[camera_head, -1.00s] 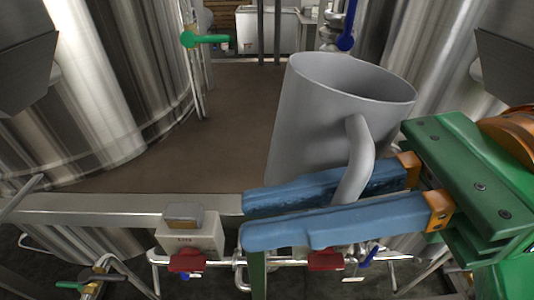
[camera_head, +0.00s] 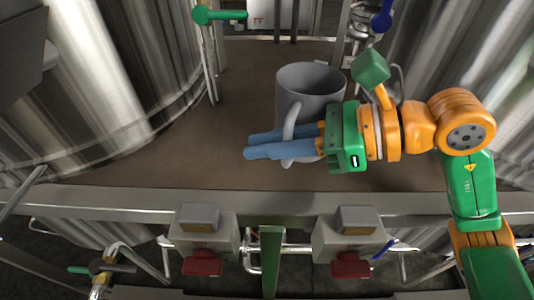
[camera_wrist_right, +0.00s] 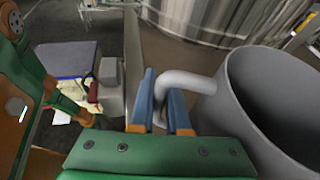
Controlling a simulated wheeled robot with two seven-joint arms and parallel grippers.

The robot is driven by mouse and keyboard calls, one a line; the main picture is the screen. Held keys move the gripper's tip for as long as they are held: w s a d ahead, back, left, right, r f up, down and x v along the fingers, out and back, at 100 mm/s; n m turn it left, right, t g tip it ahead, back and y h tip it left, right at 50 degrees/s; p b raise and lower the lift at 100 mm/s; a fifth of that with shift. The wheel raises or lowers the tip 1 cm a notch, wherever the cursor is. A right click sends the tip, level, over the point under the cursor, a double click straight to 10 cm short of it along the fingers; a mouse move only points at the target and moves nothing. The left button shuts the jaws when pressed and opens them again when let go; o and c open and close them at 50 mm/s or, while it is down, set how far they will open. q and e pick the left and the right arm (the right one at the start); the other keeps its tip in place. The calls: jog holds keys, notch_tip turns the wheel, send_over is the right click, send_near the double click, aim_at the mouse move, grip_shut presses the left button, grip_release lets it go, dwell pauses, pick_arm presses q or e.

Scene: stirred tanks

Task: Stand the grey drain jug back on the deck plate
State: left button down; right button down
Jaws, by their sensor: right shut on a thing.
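The grey drain jug (camera_head: 310,88) is upright over the brown deck plate (camera_head: 190,150), between the tanks. I cannot tell whether its base touches the plate. My right gripper (camera_head: 268,146) is shut on the jug's handle (camera_head: 290,120), its blue fingers on either side of it. In the right wrist view the jug (camera_wrist_right: 245,105) stands to the right, with its handle (camera_wrist_right: 180,82) between the fingers (camera_wrist_right: 165,105). My left gripper is not in view.
Large steel tanks stand left (camera_head: 105,70) and right (camera_head: 460,80). A steel rail (camera_head: 120,203) runs along the plate's front edge, with grey boxes (camera_head: 205,232) and red-handled valves below. A green-handled valve (camera_head: 207,15) stands at the back left. The plate's left part is clear.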

notch_tip(320, 180, down, 3)
jog(key=shift+w+r+p, duration=0.1)
jog(key=shift+p, duration=0.2)
jog(key=shift+f, duration=0.4)
jog(key=c, duration=0.9)
grip_release()
